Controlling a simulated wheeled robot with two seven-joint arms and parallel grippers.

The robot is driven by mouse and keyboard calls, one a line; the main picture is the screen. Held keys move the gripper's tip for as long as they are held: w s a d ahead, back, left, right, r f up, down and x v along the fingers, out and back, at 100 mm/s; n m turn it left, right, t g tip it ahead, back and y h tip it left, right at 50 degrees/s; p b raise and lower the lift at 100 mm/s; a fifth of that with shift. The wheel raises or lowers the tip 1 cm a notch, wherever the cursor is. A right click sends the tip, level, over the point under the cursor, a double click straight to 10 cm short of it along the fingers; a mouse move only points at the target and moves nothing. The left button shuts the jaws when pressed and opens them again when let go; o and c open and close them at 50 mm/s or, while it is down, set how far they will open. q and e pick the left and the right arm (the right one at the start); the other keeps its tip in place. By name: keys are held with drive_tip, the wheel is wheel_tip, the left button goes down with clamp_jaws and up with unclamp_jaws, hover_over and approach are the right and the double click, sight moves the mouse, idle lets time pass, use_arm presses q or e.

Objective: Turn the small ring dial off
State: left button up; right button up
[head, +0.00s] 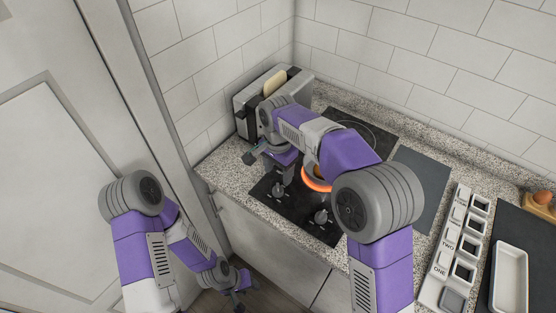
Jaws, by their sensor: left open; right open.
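A black cooktop (300,217) is set in the speckled counter, with two grey dials on its front part. One dial (278,190) is on the left and the other (321,216) is on the right. A ring (316,184) glows orange behind them, partly hidden by my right arm. A second, dark ring (368,132) lies at the back. My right gripper (270,167) is open above the cooktop's left side, close to the left dial; I cannot tell whether it touches. My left gripper (242,289) is open and low, in front of the cabinet, away from the dials.
A toaster (242,103) with a slice of bread (275,82) stands in the back corner. A grey mat (424,172), a labelled compartment rack (444,248) and a white tray (510,279) lie to the right. A tall door (60,160) is at left.

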sight(278, 187)
drive_tip(key=shift+w+f, duration=0.1)
drive_tip(key=shift+f, duration=0.05)
drive_tip(key=f, duration=0.2)
drive_tip(key=f+b, duration=0.1)
drive_tip(key=f, duration=0.1)
drive_tip(key=s+f+b, duration=0.1)
drive_tip(key=f, duration=0.1)
drive_tip(key=shift+f, duration=0.4)
drive_tip(key=c, duration=1)
drive_tip(key=shift+c, duration=0.2)
drive_tip(key=shift+r, duration=0.1)
